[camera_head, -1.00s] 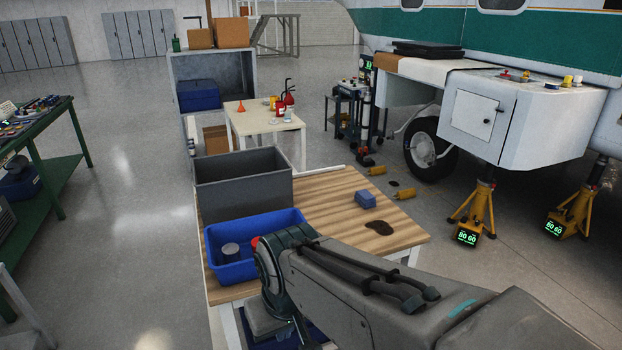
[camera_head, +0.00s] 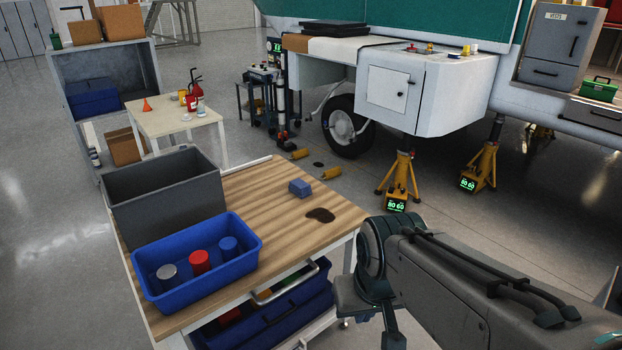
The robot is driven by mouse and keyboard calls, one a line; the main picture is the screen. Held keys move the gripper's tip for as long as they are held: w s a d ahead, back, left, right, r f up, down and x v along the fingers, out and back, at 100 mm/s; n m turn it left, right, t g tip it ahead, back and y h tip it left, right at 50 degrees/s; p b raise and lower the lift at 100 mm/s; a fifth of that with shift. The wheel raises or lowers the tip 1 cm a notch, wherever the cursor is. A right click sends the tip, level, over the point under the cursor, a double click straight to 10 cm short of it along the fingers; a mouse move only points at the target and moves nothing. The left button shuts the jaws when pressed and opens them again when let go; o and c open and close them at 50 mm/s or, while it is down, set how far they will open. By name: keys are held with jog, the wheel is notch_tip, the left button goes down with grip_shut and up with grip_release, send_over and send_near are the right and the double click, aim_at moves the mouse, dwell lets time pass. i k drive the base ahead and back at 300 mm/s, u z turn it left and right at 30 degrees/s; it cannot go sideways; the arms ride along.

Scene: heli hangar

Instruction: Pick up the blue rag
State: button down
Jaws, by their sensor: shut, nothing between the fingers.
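A small blue folded rag (camera_head: 300,188), shaped like a block, lies on the wooden tabletop (camera_head: 245,200), toward its far right. A dark brown stain (camera_head: 320,215) lies just in front of it. My arm crosses the lower right of the picture, to the right of the table. My gripper is not in view; the arm's lower end runs out of the bottom of the picture. Nothing touches the rag from above.
A grey bin (camera_head: 165,205) and a blue tray (camera_head: 250,262) with several cans fill the table's left side. A drawer handle (camera_head: 290,283) juts from the front. Yellow jacks (camera_head: 398,180) stand beyond, under the aircraft.

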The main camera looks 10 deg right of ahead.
aim_at(301, 189)
jog(key=k, duration=0.5)
jog(key=z, duration=0.85)
jog(key=i, duration=4.8)
jog(key=u, duration=2.2)
